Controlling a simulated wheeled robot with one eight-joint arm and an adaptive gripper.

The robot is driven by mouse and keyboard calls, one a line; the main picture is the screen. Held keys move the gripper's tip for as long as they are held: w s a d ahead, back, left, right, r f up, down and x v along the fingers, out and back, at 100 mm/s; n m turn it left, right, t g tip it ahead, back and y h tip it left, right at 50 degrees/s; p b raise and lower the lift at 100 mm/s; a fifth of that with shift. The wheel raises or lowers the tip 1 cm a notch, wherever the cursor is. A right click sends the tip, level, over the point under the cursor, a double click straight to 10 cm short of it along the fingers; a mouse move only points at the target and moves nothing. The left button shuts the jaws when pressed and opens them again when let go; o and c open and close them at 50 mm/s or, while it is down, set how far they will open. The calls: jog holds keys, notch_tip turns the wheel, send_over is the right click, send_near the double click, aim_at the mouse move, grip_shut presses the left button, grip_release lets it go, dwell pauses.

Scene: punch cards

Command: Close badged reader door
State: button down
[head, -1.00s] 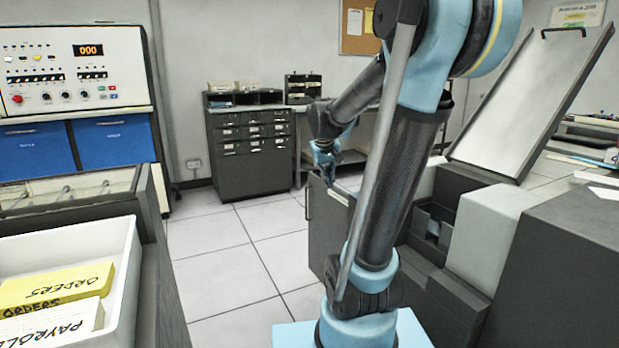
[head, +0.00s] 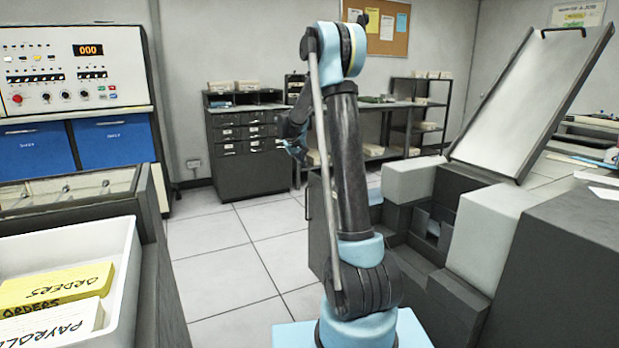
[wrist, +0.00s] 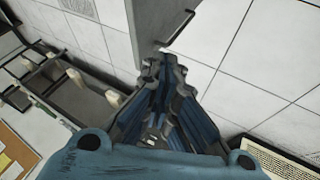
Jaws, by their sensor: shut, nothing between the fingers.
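The card reader (head: 487,235) stands at the right in the head view, a grey and dark machine with stepped blocks. A dark panel with a vertical handle, apparently its door (head: 318,240), stands at its left side; my arm covers part of it, so I cannot tell how far open it is. I cannot make out a badge. My gripper (head: 298,150) is shut and empty, above and slightly left of the panel's top. In the wrist view, the closed blue-grey fingers (wrist: 164,66) lie just below a grey panel with a handle (wrist: 158,22), apparently the same door.
A tilted lid (head: 530,100) with a handle stands raised over the reader. Dark drawer cabinet (head: 247,145) and shelves (head: 420,115) stand at the back. A white tray (head: 125,270) of card decks is at the near left. Tiled floor (head: 235,265) is clear in the middle.

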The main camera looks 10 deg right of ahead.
jog(key=w+a+f, duration=0.1)
jog(key=w+f, duration=0.1)
jog(key=w, duration=0.2)
send_near(312, 180)
notch_tip(312, 180, down, 3)
jog(key=a, duration=0.2)
jog(key=shift+w+d+f, duration=0.1)
jog(key=shift+w+d, duration=0.3)
jog(key=shift+d, duration=0.45)
jog(key=shift+w+d, duration=0.35)
jog(key=shift+d, duration=0.5)
jog(key=shift+a, duration=0.1)
